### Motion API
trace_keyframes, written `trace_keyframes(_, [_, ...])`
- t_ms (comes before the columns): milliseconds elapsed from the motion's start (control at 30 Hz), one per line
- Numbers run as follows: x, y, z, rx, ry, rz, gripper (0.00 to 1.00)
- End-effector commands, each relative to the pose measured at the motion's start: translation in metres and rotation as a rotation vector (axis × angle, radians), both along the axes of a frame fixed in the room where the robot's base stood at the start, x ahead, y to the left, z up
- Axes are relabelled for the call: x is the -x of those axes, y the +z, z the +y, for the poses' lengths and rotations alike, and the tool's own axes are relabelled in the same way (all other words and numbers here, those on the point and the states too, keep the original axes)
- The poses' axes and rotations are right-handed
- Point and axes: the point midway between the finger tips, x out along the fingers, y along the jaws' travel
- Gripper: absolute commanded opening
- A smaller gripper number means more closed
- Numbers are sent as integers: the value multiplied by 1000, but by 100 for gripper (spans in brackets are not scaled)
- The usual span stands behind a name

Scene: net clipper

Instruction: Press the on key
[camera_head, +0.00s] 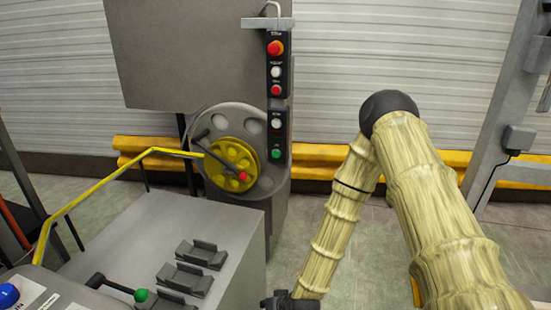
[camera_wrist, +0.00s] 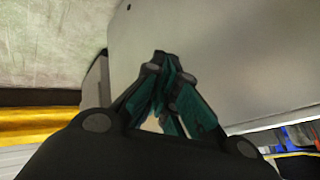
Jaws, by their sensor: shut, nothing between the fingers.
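A narrow black control panel (camera_head: 268,108) runs down the front of the grey machine cabinet in the head view. It carries a large red-orange button (camera_head: 275,48), white and red buttons, and a green button (camera_head: 276,154) at its lower end. The key labels are too small to read, so I cannot tell which is marked on. My gripper (camera_wrist: 167,72) is shut and empty in the wrist view, its teal-padded fingers together before a plain grey surface. In the head view only my wrist shows at the bottom edge, well below the panel; the fingertips are out of frame there.
A yellow handwheel (camera_head: 232,160) with a red-tipped lever sits left of the panel's lower end. A grey bench (camera_head: 150,235) with black brackets, a green-knobbed lever (camera_head: 141,295) and a yellow rail (camera_head: 95,190) fills the lower left. Open floor (camera_head: 345,240) lies right of the cabinet.

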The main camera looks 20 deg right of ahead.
Motion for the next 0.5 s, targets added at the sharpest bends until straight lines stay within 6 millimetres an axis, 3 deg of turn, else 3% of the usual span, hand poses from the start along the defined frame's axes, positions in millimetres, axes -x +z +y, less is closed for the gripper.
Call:
trace_keyframes(33, [-26,14,-1,-23,-18,-51,0])
trace_keyframes(200, [-99,66,-4,-86,-64,-206,0])
trace_keyframes(500, [-208,178,-33,-179,-155,-474,0])
